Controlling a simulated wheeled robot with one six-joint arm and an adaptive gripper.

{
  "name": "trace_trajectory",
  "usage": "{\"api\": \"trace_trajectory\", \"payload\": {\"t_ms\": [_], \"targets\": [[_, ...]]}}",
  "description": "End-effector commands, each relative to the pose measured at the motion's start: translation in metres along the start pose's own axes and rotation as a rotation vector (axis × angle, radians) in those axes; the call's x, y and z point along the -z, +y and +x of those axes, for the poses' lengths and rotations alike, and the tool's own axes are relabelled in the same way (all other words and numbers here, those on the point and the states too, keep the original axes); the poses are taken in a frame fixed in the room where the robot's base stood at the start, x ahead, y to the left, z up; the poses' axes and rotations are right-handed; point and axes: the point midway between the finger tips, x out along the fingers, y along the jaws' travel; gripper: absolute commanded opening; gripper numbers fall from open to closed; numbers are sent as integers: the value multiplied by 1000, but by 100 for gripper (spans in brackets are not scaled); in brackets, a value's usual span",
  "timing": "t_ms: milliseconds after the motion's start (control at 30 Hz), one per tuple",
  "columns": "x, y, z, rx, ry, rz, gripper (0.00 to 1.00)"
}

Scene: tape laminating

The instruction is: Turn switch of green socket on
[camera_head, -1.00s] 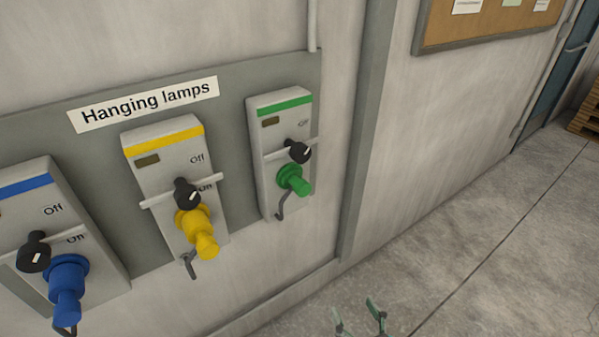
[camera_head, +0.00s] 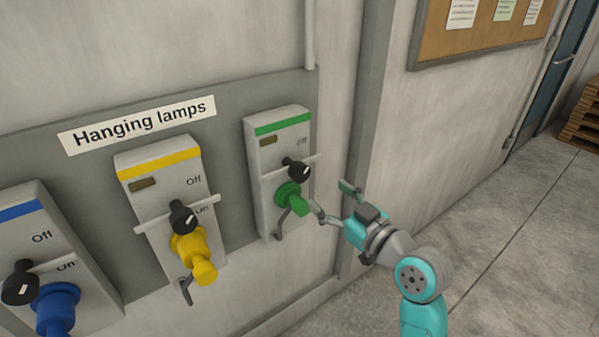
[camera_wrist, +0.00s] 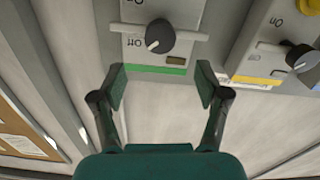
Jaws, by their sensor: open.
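The green socket box (camera_head: 262,150) hangs on the grey wall panel, with a green stripe on top and a green plug (camera_head: 291,198) low on its front. Its black rotary switch (camera_head: 297,170) sits above the plug, on a pale crossbar. In the wrist view the box appears upside down, and the switch (camera_wrist: 160,36) lies beyond the fingertips, roughly centred between them. My gripper (camera_head: 333,202) is open and empty, to the right of the green plug and apart from the switch; it also shows in the wrist view (camera_wrist: 161,86).
A yellow socket box (camera_head: 160,185) with a black switch is left of the green one, and a blue one (camera_head: 30,222) further left. A "Hanging lamps" label (camera_head: 138,123) is above. A wall post (camera_head: 362,110) stands right of the panel. The floor (camera_head: 510,230) at right is clear.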

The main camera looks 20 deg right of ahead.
Motion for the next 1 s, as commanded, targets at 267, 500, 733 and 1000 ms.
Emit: {"api": "trace_trajectory", "payload": {"t_ms": [267, 500, 733, 1000], "targets": [[1, -1, 29, 5, 0, -1, 74], [1, 0, 72, 3, 0, -1, 74], [1, 0, 100, 2, 1, -1, 74], [0, 0, 108, 2, 0, -1, 74]]}}
